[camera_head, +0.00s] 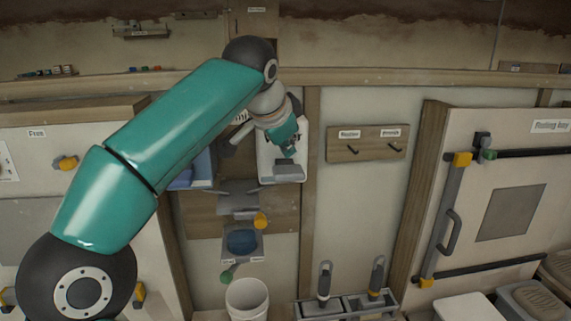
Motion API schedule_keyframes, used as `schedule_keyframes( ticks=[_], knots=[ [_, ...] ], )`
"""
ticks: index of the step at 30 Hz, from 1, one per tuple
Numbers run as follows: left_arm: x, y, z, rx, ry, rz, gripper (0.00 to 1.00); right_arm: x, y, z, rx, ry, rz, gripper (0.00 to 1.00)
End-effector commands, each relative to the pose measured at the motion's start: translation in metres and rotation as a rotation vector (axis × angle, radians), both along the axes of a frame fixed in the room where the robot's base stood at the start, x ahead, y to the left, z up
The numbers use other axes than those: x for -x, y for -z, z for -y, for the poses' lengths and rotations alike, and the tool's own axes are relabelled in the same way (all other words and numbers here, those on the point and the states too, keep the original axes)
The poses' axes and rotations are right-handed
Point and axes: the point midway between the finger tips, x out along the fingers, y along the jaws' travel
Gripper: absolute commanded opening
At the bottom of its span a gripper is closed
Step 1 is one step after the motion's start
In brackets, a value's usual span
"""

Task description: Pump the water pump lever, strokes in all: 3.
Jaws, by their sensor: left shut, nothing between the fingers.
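My left arm comes in from the left and reaches across to a white panel (267,160) on the wall. The panel's label is partly hidden by my left gripper (290,153). The gripper points down in front of the panel, just above a grey block (288,171) at its lower edge. It is shut with nothing in it; I cannot tell whether it touches the block. I cannot make out the pump lever clearly; the gripper and wrist cover part of this area. A pale grey bar (241,132) shows left of the wrist. My right gripper is not in view.
Below are a grey tray (238,199), a yellow knob (261,221), a blue round part (241,241) and a white bucket (247,300). A wooden hook board (367,144) is to the right. A door with a grey handle (449,233) stands at the far right.

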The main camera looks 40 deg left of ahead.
Motion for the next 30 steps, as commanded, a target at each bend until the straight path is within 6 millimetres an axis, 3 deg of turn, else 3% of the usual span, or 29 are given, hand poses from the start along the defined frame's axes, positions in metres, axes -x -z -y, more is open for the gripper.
schedule_keyframes(
  ticks=[30],
  knots=[
    [0.0017, 0.0072, 0.0007, 0.0, 0.0, 0.0, 0.0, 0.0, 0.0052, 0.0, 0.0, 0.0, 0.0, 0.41]
  ],
)
